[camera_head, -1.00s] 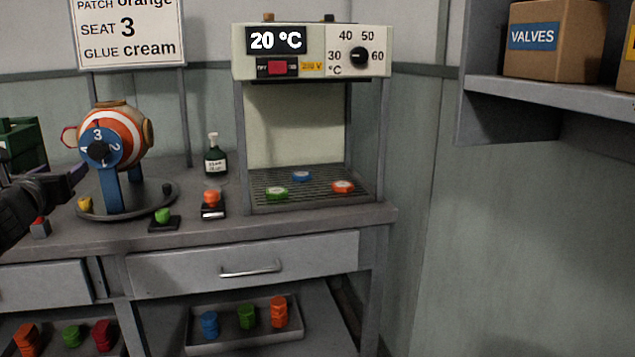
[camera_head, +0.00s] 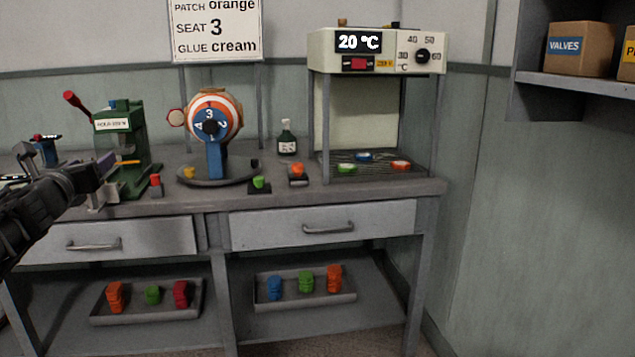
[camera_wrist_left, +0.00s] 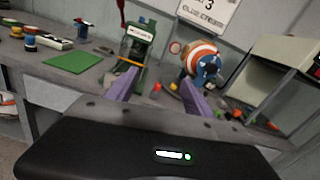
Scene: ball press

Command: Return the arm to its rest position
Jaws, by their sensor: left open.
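My left gripper (camera_head: 108,180) comes in from the left in the head view, in front of the workbench and the green press (camera_head: 122,150). In the left wrist view its two purple fingers (camera_wrist_left: 157,88) stand apart with nothing between them. The orange and white ball (camera_head: 215,115) sits in its blue stand marked with numbers, on a round grey base, right of the gripper. The ball also shows in the left wrist view (camera_wrist_left: 199,60), beyond the fingers. My right gripper is in neither view.
A heater cabinet (camera_head: 350,52) reading 20 °C stands at the bench's right, with coloured discs on its rack. A small bottle (camera_head: 287,140) stands beside it. Trays (camera_head: 305,300) with coloured stacks sit on the lower shelf. A green mat (camera_wrist_left: 73,62) lies on the left of the bench.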

